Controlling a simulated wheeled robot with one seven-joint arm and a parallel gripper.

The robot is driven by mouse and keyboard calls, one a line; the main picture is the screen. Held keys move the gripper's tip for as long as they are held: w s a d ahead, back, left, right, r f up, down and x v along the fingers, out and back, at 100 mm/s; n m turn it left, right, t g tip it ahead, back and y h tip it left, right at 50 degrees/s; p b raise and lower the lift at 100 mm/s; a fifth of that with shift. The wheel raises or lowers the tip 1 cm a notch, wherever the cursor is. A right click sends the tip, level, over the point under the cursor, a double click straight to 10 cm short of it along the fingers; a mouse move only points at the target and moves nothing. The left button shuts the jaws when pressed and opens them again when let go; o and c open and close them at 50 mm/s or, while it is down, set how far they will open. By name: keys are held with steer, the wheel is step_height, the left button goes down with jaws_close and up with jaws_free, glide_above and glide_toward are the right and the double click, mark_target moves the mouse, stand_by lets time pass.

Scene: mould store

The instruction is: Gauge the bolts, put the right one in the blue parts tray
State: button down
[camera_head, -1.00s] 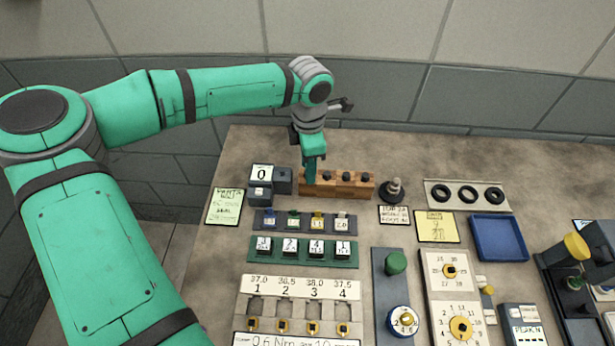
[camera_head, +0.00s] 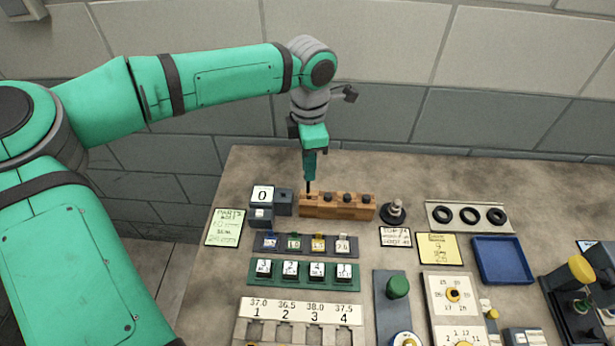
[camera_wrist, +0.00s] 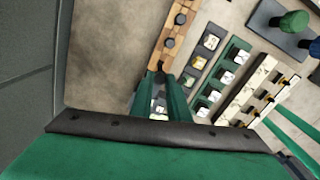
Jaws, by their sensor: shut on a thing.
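My gripper (camera_head: 309,176) is above the rack's left end, pointing down, shut on a dark bolt (camera_head: 308,188). The bolt's shank hangs below the fingertips; whether its lower end is still in the rack's hole I cannot tell. In the wrist view my green fingers (camera_wrist: 163,85) reach to the near end of the rack (camera_wrist: 170,42). The blue parts tray (camera_head: 500,281) lies at the right and looks empty.
A grey device with a "0" display (camera_head: 262,194) stands left of the rack. Rows of labelled blocks (camera_head: 303,271) lie in front.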

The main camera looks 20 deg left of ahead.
steer(key=shift+d+r, duration=0.1)
steer(key=shift+r, duration=2.25)
steer(key=shift+s+r, duration=0.15)
steer(key=shift+r, duration=0.9)
step_height(320, 180, up, 2)
steer(key=shift+r, duration=0.25)
steer(key=shift+w, duration=0.2)
